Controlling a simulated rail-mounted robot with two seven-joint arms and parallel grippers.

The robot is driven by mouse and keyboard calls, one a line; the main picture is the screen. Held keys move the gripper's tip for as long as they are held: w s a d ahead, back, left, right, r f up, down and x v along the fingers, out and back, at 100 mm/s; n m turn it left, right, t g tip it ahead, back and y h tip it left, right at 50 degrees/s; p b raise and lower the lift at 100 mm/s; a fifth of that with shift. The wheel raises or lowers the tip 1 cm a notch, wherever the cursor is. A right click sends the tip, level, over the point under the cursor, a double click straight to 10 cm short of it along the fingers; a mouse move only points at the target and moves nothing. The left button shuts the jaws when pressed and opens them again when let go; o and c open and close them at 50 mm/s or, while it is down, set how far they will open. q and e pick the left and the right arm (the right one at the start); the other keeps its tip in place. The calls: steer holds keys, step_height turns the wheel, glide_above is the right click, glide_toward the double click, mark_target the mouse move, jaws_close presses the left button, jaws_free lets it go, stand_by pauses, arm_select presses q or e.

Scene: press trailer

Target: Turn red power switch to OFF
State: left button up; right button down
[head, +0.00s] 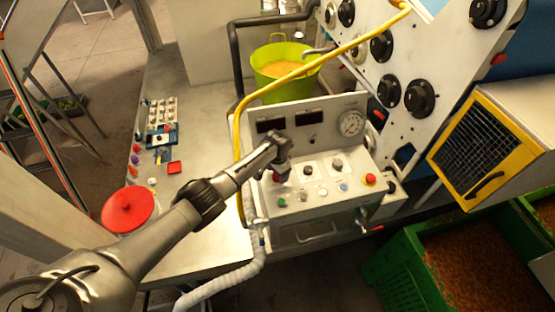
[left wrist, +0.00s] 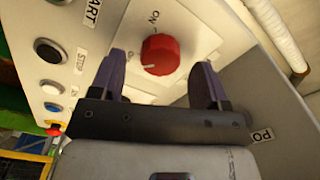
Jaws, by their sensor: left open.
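The red power switch (left wrist: 162,54) is a round red knob on a pale panel plate in the left wrist view. A white mark on it points to the lower left of that picture, and an "ON" label is printed above it. My left gripper (left wrist: 160,66) is open, its two dark fingers to either side of the knob with gaps visible. How far the fingertips are from the panel is unclear. In the head view my left gripper (head: 283,172) is over the upper left of the control panel (head: 322,200), and a bit of the red knob (head: 276,178) shows beside it. My right gripper is not in view.
Other panel buttons include a black one (left wrist: 48,52) marked STOP and a red emergency button (head: 370,179). A yellow pipe (head: 238,140) runs left of the panel. A gauge (head: 351,124) stands behind. A red lid (head: 128,209) and small items lie on the counter at left.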

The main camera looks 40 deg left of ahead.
arm_select(q)
step_height(320, 180, up, 12)
steer(key=shift+r, duration=0.2)
stand_by(0.6)
steer(key=w+d+r+t+y, duration=0.1)
steer(key=w+d+r+t, duration=0.15)
steer(key=r, duration=0.45)
steer(key=w+d+r+t+y, duration=0.1)
steer(key=w+r+t, duration=0.1)
steer(key=r+t, duration=0.3)
steer(key=s+d+r+t, duration=0.3)
steer(key=s+d+r, duration=0.3)
steer(key=d+r, duration=0.15)
steer(key=s+d+f+g+p, duration=0.1)
steer(key=s+f+g, duration=0.1)
steer(key=s+f, duration=0.5)
steer(key=s+d+f+g+h+p, duration=0.1)
steer(key=s+f, duration=0.6)
steer(key=s, duration=1.1)
steer(key=s+d+f+g+h+p, duration=0.1)
steer(key=s+d+f+g+p, duration=0.1)
steer(key=s+f, duration=0.5)
steer(key=s+d+g, duration=0.1)
steer(key=s+g, duration=0.1)
steer(key=s, duration=0.3)
steer(key=shift+s+d+f+n, duration=0.2)
steer(key=shift+s+n, duration=0.1)
steer(key=shift+s, duration=0.1)
